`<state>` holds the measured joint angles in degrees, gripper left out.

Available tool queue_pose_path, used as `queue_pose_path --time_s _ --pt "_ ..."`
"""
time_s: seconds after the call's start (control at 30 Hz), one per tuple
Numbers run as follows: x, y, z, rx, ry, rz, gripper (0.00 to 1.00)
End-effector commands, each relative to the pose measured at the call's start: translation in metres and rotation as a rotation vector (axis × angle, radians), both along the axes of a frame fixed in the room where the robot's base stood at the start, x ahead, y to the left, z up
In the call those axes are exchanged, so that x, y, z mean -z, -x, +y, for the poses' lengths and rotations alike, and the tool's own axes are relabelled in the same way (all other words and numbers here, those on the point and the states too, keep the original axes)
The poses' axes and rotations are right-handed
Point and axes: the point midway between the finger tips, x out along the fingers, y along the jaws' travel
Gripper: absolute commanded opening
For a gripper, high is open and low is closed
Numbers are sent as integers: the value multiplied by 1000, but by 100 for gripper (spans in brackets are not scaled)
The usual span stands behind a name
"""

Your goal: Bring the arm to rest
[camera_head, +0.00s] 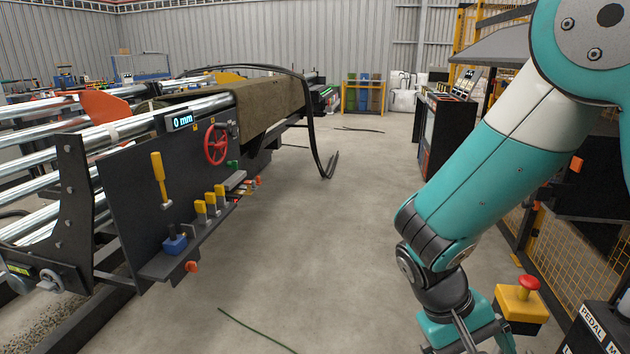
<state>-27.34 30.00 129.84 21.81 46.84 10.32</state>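My teal and white arm (495,165) fills the right side of the head view. It reaches down and to the left from the top right corner, over the floor. My gripper (475,345) is at the bottom edge, low and right of the middle. Its lower part is cut off by the frame, so its fingertips and anything between them are hidden. The yellow box with a red stop button (528,284) shows just right of the gripper.
A roller machine (180,200) with a red handwheel (215,144), a "0 mm" display (182,121) and yellow levers stands left. A dark hose (318,150) hangs from it. A control console (445,125) and yellow mesh fence (570,250) are right.

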Motion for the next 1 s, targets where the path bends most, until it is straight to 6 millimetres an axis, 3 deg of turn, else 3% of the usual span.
queue_pose_path --time_s 0.03,0.2,0.3,0.43,0.63,1.0 --pt "-29 3 7 -23 -103 -25 100" --pt "-102 27 40 -162 -446 -101 100" --pt "-143 47 57 -261 -614 -159 100" --pt "-183 73 75 -383 -775 -226 100" --pt "-209 96 88 -485 -884 -276 100" --pt "-210 97 89 -491 -889 -278 100"
